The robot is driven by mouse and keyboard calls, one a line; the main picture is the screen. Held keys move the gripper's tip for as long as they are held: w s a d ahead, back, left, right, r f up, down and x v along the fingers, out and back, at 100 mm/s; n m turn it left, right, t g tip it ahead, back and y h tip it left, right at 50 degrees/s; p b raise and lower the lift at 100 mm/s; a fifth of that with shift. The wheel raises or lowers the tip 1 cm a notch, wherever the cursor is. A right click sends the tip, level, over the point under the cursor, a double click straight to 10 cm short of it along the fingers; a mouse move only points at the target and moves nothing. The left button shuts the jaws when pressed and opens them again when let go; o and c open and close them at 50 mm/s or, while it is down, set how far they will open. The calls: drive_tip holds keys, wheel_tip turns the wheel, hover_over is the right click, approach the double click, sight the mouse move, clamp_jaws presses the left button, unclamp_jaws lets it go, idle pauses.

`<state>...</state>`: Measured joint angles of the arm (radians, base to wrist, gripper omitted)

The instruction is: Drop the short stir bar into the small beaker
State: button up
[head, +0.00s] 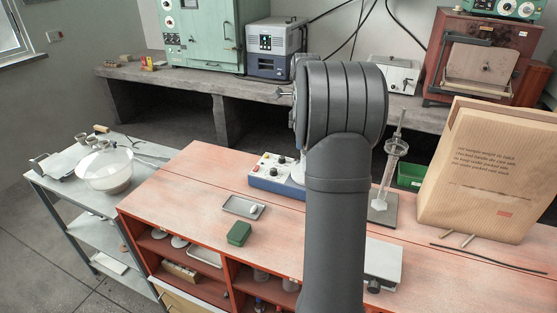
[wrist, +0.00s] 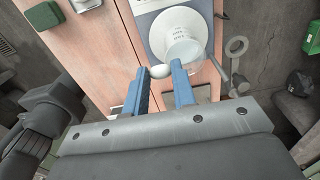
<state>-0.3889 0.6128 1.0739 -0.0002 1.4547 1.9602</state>
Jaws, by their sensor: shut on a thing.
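My gripper (wrist: 160,69), with blue fingers, is shut on a small white piece (wrist: 160,72), which looks like the short stir bar, held between the fingertips. A clear small beaker (wrist: 185,50) with printed marks stands on the round white top of a blue-based stirrer, just beyond and slightly right of the fingertips in the wrist view. The stir bar appears beside the beaker's outline there; its height over it cannot be told. In the head view the stirrer (head: 277,172) shows its knobs, while my arm hides the beaker and my gripper.
A shallow metal tray (head: 232,204) with a white item and a green box (head: 239,232) lie left of the stirrer. A stand with a glass column (head: 390,165) is close on the right. A large paper bag (head: 490,170) stands farther right. The bench's front left is clear.

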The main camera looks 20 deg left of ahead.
drive_tip(key=w+d+r, duration=0.2)
drive_tip(key=w+d, duration=0.1)
drive_tip(key=shift+w+d+f, duration=0.1)
drive_tip(key=shift+d+f, duration=0.05)
drive_tip(key=shift+f, duration=1.2)
drive_tip(key=shift+w+d+f, duration=0.1)
drive_tip(key=shift+f, duration=1.25)
drive_tip(key=o, duration=1)
drive_tip(key=shift+r, duration=0.1)
wheel_tip(320, 180, up, 17)
drive_tip(key=shift+r, duration=0.15)
